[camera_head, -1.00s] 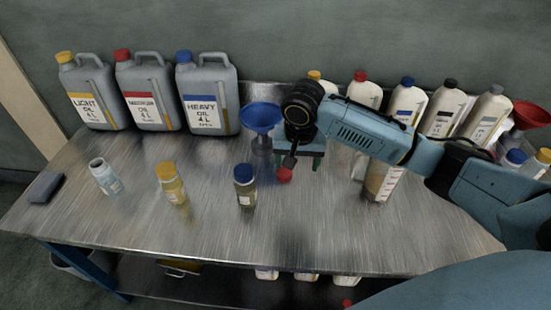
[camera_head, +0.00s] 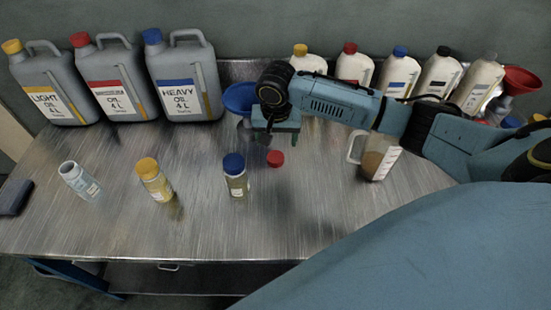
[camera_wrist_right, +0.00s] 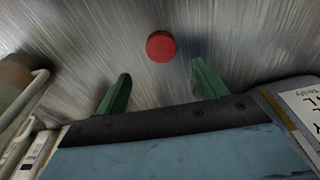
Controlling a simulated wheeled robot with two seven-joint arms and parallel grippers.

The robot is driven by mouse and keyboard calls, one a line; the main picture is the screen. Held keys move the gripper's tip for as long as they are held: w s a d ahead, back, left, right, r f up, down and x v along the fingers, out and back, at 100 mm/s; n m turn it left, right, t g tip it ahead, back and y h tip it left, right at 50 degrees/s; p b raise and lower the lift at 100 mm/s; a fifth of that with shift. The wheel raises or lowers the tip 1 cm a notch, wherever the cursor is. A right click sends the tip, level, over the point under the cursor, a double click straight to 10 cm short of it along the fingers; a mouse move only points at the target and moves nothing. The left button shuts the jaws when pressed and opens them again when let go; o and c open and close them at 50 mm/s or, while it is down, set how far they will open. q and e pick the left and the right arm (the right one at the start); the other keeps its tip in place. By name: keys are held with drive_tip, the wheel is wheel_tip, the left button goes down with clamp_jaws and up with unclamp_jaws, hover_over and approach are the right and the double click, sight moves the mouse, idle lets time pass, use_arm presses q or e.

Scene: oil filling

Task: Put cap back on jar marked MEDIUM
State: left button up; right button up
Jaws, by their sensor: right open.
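A small red cap (camera_head: 275,158) lies on the steel table, with nothing on it. An uncapped jar (camera_head: 78,180) stands at the table's left; its label is too small to read. My right gripper (camera_head: 281,139) is just behind the cap in the head view. In the right wrist view the cap (camera_wrist_right: 160,47) lies beyond the tips of my open right gripper (camera_wrist_right: 160,80), roughly centred between its two green fingers, not held. My left gripper is not in view.
A yellow-capped jar (camera_head: 154,179) and a blue-capped jar (camera_head: 236,175) stand in a row with the open jar. Large oil cans (camera_head: 188,82), a blue funnel (camera_head: 239,98) and bottles (camera_head: 398,72) line the back. A measuring jug (camera_head: 379,157) stands to the right. The front table is clear.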

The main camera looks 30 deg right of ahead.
sight(276, 156)
drive_tip(key=shift+w+f, duration=0.1)
drive_tip(key=shift+f, duration=0.65)
drive_tip(key=shift+d+f, duration=0.1)
drive_tip(key=shift+f, duration=0.25)
drive_tip(key=f, duration=0.1)
drive_tip(key=f+b, duration=0.1)
drive_tip(key=f, duration=0.3)
drive_tip(key=shift+w+f, duration=0.1)
drive_tip(key=shift+w, duration=0.15)
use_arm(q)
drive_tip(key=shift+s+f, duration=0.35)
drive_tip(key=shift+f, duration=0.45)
use_arm(e)
drive_tip(key=shift+c, duration=0.3)
drive_tip(key=c, duration=1)
